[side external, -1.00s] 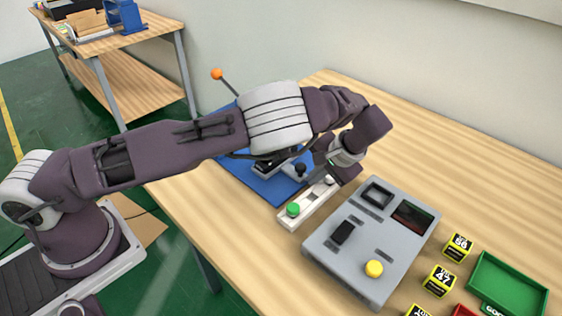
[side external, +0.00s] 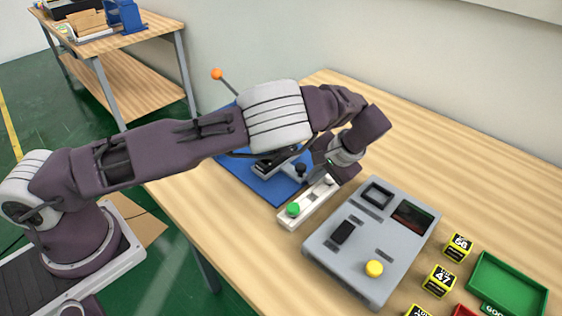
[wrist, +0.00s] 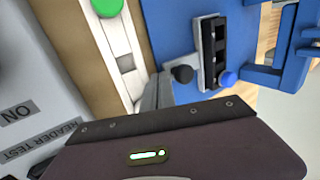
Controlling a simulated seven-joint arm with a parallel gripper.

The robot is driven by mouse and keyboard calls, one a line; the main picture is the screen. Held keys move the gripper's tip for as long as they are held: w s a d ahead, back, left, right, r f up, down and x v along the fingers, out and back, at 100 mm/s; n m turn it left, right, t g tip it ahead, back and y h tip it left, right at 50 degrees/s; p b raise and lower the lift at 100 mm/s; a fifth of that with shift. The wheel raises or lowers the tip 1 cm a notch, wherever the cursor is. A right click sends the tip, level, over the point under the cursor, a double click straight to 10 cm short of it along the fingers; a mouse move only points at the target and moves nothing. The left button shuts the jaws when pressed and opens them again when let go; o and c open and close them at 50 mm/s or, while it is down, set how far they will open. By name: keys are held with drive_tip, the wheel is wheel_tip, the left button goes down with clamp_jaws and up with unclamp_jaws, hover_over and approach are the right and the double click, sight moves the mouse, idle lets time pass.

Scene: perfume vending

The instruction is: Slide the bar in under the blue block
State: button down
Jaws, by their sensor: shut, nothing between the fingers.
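A grey bar-like piece with a black slotted top (wrist: 213,50) lies on a blue base plate (wrist: 175,25) in the wrist view; it also shows in the side view (side external: 270,166), partly behind my arm. A black knob (wrist: 182,74) sits beside it and a blue round knob (wrist: 228,78) at its near end. A blue block-like fixture (wrist: 275,76) stands right of it in the wrist view, its underside not clear. My gripper (wrist: 152,98) is shut and empty, at the edge of the blue plate, apart from the black-topped piece. Its fingertips are mostly hidden in the side view.
A white strip with a green button (side external: 293,209) lies beside the plate, close to my gripper. A grey device with a yellow button (side external: 373,268) stands right of it. Yellow cubes (side external: 439,281) and a green tray (side external: 508,284) are at the right. An orange-tipped lever (side external: 217,74) rises behind my arm.

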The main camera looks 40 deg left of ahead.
sight(302, 166)
drive_tip(key=shift+a, duration=2.15)
drive_tip(key=shift+a, duration=2.25)
drive_tip(key=shift+a, duration=2.25)
